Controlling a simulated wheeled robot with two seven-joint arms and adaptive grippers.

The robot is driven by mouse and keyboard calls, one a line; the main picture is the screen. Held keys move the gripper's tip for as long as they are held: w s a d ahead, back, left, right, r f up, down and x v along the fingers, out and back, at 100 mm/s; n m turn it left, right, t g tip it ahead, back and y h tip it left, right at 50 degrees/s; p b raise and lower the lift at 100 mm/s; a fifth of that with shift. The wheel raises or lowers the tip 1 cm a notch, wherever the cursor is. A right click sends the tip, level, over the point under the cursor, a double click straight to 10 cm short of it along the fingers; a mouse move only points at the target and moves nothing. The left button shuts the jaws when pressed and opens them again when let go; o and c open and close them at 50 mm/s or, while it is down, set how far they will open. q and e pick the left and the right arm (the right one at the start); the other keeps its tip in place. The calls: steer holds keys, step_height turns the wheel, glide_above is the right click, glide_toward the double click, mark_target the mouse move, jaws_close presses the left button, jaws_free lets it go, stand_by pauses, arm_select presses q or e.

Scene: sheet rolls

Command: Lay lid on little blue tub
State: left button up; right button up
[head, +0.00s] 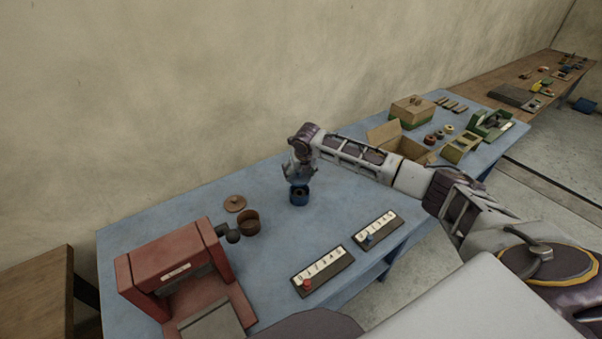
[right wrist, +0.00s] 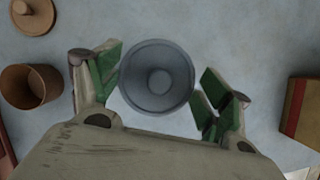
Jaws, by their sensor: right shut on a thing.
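The little blue tub (head: 299,198) stands upright on the blue table, directly under my right gripper (head: 298,174). In the right wrist view the grey-blue round lid (right wrist: 156,80), with a knob in its middle, lies between the green-padded fingers of my right gripper (right wrist: 155,88). The gripper is shut on the lid and points down. The lid covers the tub in the right wrist view, and I cannot tell exactly how large the gap between them is. My left gripper is out of view.
A brown tub (head: 249,222) and a brown lid (head: 235,203) are to the left. A red machine (head: 170,262) stands at the front left. Two number boards (head: 323,271) (head: 376,228) lie at the right front. An open cardboard box (head: 411,147) stands farther right.

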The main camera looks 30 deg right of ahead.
mark_target(300, 177)
stand_by(0.7)
steer(key=shift+f, duration=0.15)
steer(key=shift+f+b, duration=2)
steer(key=shift+b, duration=0.6)
steer(key=shift+f, duration=1.05)
steer(key=shift+r+p, duration=0.15)
steer(key=shift+p, duration=0.5)
steer(key=shift+f+p, duration=0.4)
steer(key=shift+p, duration=0.75)
steer(key=shift+c, duration=0.2)
stand_by(1.3)
